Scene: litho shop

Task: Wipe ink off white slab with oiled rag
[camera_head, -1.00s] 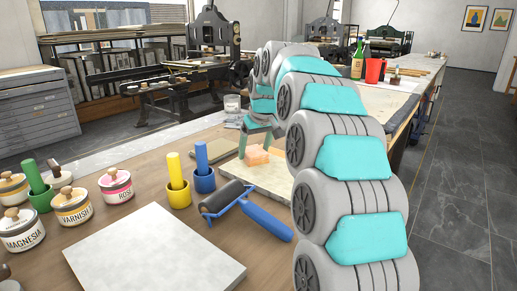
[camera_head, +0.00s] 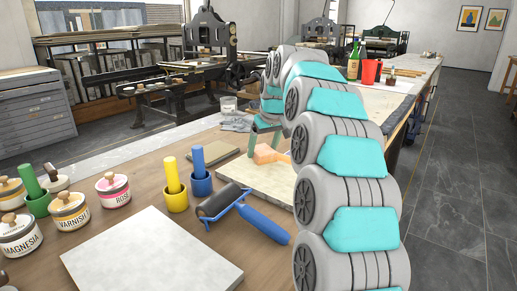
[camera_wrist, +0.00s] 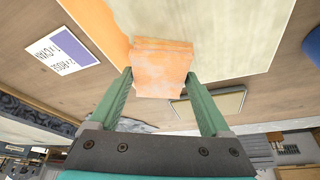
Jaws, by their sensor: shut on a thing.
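My gripper (camera_wrist: 165,92) is shut on an orange rag-like block (camera_wrist: 162,60), with one green finger on each side. In the head view the block (camera_head: 267,154) is at the far part of a cream slab (camera_head: 250,182); whether it touches the slab is unclear. In the wrist view the cream slab (camera_wrist: 220,35) fills the upper middle, and a flat orange area (camera_wrist: 98,18) lies left of the block; I cannot tell what it is. A white slab (camera_head: 150,255) lies nearer, at the front left. No ink shows on its visible top.
A brayer with blue handle (camera_head: 262,222) lies between the slabs. Yellow (camera_head: 176,200) and blue (camera_head: 202,184) pots and several labelled jars (camera_head: 70,212) stand left. A grey cloth (camera_head: 238,125) lies behind. A printed card (camera_wrist: 62,52) lies beside the cream slab.

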